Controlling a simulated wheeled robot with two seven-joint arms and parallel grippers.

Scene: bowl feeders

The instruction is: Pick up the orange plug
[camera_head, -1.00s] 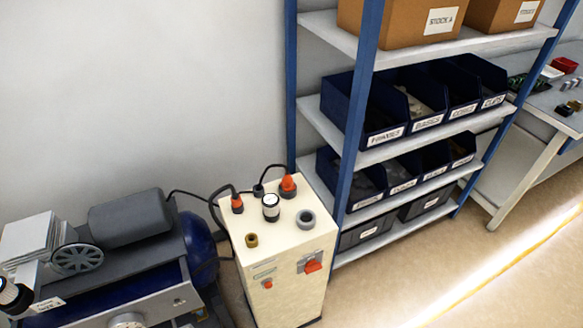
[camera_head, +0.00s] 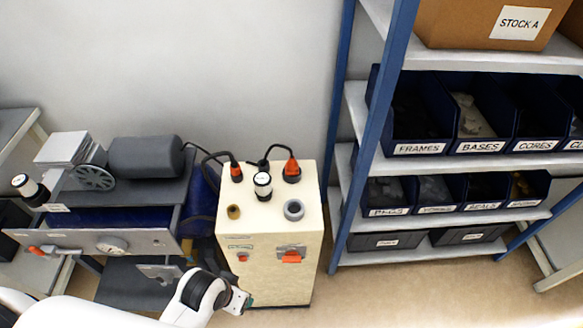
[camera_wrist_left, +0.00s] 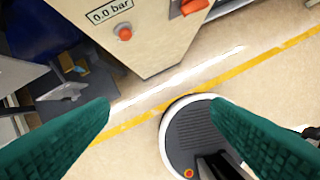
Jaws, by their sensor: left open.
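On top of the cream cabinet (camera_head: 264,212) are two orange parts with black cables. An orange cone-shaped plug (camera_head: 291,167) sits at the back right, on a dark socket. A smaller orange-red plug (camera_head: 236,172) sits at the back left. My left gripper (camera_head: 243,302) is low in front of the cabinet, below its top and apart from both plugs. In the left wrist view its two green fingers (camera_wrist_left: 160,108) are wide apart with nothing between them. That view shows the cabinet's lower front, not the plugs. My right gripper is not in view.
A black-and-white cylinder (camera_head: 262,184), a grey ring (camera_head: 294,209) and a brass fitting (camera_head: 233,212) share the cabinet top. A machine (camera_head: 120,205) stands left. A blue-post shelf (camera_head: 375,110) with bins stands right. Floor is clear in front of the shelf.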

